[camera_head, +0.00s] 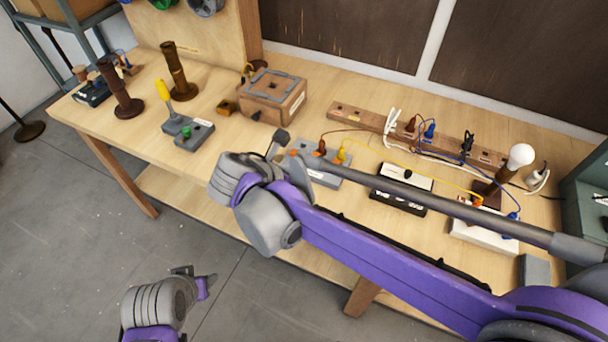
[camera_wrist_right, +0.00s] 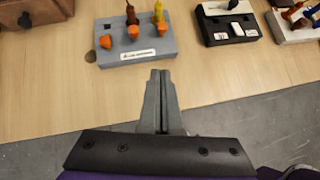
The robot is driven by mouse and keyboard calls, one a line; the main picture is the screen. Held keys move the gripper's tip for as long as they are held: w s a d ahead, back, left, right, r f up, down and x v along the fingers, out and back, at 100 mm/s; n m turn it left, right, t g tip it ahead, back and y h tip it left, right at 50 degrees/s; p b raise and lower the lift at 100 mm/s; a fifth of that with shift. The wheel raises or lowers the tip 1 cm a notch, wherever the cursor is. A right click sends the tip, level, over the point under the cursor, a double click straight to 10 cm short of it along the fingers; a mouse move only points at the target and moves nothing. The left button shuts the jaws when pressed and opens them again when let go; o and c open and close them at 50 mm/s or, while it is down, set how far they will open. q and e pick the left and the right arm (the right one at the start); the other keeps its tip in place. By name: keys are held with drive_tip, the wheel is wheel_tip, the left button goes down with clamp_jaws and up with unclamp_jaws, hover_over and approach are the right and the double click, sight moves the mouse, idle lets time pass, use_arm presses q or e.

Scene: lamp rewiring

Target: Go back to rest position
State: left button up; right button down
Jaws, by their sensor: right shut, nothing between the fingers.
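My right arm comes in from the right across the table in the head view. Its gripper (camera_head: 279,142) also shows in the wrist view (camera_wrist_right: 161,74), where its two grey fingers are together with nothing between them. My left arm's wrist is at the bottom left of the head view, over the floor in front of the table. The left gripper (camera_head: 195,281) shows only in small part, and its fingers are not clear.
The wooden table (camera_head: 110,120) carries a wooden box (camera_head: 273,95), a black-and-white switch box (camera_head: 403,187), a wooden strip (camera_head: 350,117) with cables, and a lit-white bulb (camera_head: 521,156). The floor in front is clear.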

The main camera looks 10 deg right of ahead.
drive_tip(key=shift+w, duration=0.1)
idle(0.3)
drive_tip(key=s+d+f+m+y, duration=0.3)
drive_tip(key=s+m, duration=0.5)
drive_tip(key=m, duration=0.5)
drive_tip(key=s+d+f+m+y, duration=0.3)
drive_tip(key=s+d+f+m, duration=0.3)
drive_tip(key=m, duration=0.7)
drive_tip(key=s+d, duration=0.2)
drive_tip(key=shift+s+g+y, duration=0.3)
drive_tip(key=shift+s+y, duration=0.1)
drive_tip(key=shift+d, duration=0.15)
